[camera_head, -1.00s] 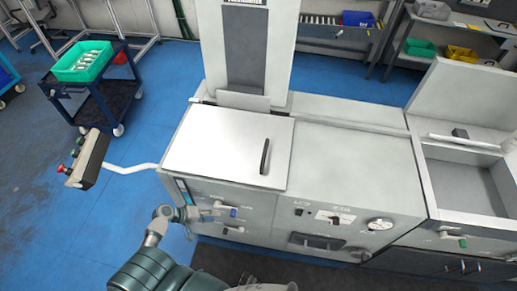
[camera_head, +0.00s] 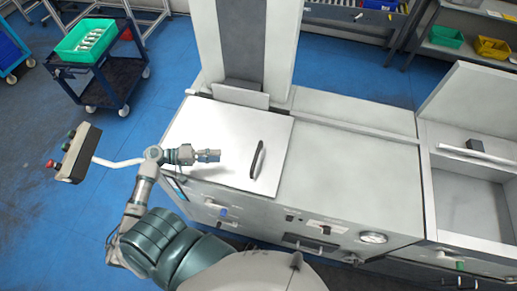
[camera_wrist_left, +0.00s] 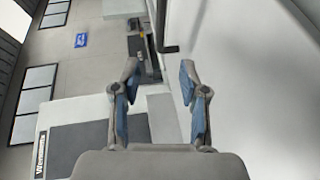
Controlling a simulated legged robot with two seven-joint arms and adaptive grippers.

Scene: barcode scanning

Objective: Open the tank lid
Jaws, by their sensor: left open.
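The tank lid (camera_head: 215,125) is a flat white panel lying shut on the machine. Its dark bar handle (camera_head: 257,160) stands near the lid's right edge. My left gripper (camera_head: 215,156) is above the lid, left of the handle and apart from it, pointing right. In the left wrist view my left gripper (camera_wrist_left: 160,75) is open, with nothing between its fingers. The pale lid surface (camera_wrist_left: 240,70) fills the right of that view, and a dark bar that looks like the handle (camera_wrist_left: 163,25) is ahead of the fingers. My right gripper is not in view.
A tall column (camera_head: 243,45) rises behind the lid. A control box with buttons (camera_head: 75,152) is on an arm to the left. An open basin (camera_head: 470,205) is at the right. A cart with a green bin (camera_head: 85,40) stands at the back left.

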